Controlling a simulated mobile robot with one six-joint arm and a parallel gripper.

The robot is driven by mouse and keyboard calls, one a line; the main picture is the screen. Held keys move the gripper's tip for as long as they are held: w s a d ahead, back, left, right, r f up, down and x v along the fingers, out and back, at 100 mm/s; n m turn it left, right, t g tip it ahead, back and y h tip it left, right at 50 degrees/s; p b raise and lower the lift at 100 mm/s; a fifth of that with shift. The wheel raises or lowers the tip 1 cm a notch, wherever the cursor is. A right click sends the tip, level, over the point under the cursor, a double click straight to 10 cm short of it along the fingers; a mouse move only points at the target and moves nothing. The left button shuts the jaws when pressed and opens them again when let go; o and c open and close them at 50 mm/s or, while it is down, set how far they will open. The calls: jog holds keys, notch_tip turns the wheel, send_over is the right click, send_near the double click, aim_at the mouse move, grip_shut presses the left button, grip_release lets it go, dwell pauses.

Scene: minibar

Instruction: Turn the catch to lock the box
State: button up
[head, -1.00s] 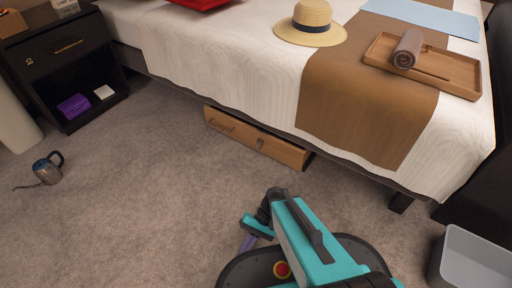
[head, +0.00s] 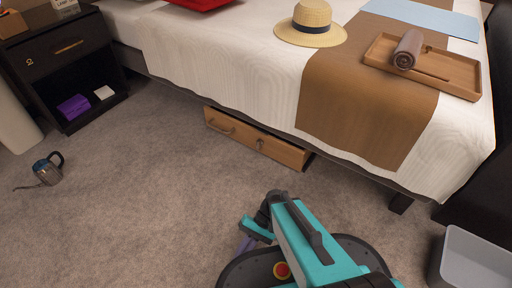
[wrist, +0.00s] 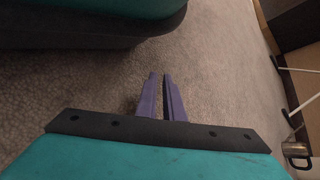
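A long wooden box (head: 240,136) sits on the carpet, partly under the near side of the bed. Its front has a curved handle (head: 220,127) at the left and a small metal catch (head: 260,144) right of the middle. The catch is too small to tell how it is turned. My gripper (head: 246,243) is low over the carpet, in front of the box and well apart from it. In the wrist view, its two purple fingers (wrist: 159,76) have a narrow gap with only carpet between them. The box does not clearly show in that view.
A grey bin (head: 474,260) is at the lower right. The bed (head: 225,50) overhangs the box. Carpet between me and the box is clear.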

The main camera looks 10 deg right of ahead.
jog(key=o, duration=0.5)
jog(key=shift+r+p, duration=0.25)
jog(key=shift+p, duration=0.05)
jog(key=shift+c, duration=0.2)
jog(key=s+d+r+n+h+p, duration=0.1)
jog(key=d+r+h+p, duration=0.2)
jog(key=r+p, duration=1.3)
jog(key=s+d+r+n+t+h+p, duration=0.1)
jog(key=d+r+h+p, duration=0.2)
jog(key=r+p, duration=1.4)
jog(key=s+d+r+h+p, duration=0.1)
jog(key=d+r+p, duration=0.8)
jog(key=p, duration=2)
notch_tip(320, 180, up, 8)
jog(key=shift+d+f+n+t+h, duration=0.2)
jog(key=shift+f+n+t+h, duration=0.15)
jog(key=shift+h, duration=0.55)
jog(key=shift+s+r, duration=0.1)
jog(key=shift+s, duration=0.05)
